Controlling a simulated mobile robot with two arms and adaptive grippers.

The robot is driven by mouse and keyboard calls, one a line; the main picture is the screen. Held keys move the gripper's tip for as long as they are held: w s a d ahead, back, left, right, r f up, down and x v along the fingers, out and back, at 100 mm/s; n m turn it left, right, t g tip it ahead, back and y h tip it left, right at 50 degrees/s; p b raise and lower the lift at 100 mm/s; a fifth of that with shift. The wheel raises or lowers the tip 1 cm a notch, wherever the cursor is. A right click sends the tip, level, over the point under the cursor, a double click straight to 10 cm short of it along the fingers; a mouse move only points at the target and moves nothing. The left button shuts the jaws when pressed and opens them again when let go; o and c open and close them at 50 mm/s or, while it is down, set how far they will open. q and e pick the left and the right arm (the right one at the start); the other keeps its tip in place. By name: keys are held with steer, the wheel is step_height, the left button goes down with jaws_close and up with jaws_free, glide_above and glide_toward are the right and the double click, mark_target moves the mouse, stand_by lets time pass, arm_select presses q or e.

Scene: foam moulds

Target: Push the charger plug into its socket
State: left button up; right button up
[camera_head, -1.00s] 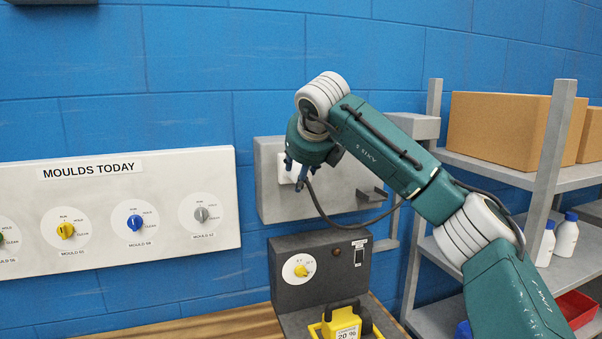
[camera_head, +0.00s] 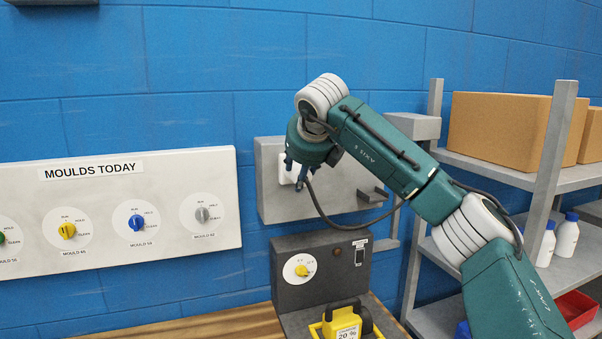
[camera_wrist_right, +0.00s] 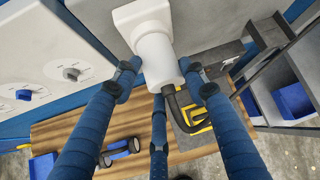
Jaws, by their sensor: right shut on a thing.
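My right gripper (camera_head: 299,172) is at the grey wall plate (camera_head: 345,188), with its fingers pointing at the white socket (camera_head: 285,170). In the right wrist view my right gripper (camera_wrist_right: 161,76) is shut on the white charger plug (camera_wrist_right: 158,58), a round body with a dark cable (camera_wrist_right: 178,112) leaving its near end. The plug's far end is against the square white socket (camera_wrist_right: 139,13) and looks lined up with it. I cannot tell how deep it sits, as its prongs are hidden. In the head view my gripper mostly hides the plug. My left gripper is not in view.
Below the plate stands a dark charger box (camera_head: 322,268) with a yellow knob. A yellow device (camera_head: 342,322) sits in front of it. The cable (camera_head: 345,228) loops under the plate. A dial board (camera_head: 120,205) is at left and a grey shelf (camera_head: 500,165) at right.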

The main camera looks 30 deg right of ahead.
steer(key=shift+w+r, duration=0.1)
steer(key=shift+r, duration=0.1)
steer(key=o, duration=1.3)
steer(key=shift+w, duration=0.1)
steer(key=shift+o, duration=0.2)
steer(key=shift+w+f, duration=0.1)
steer(key=shift+f, duration=0.05)
steer(key=v, duration=1.2)
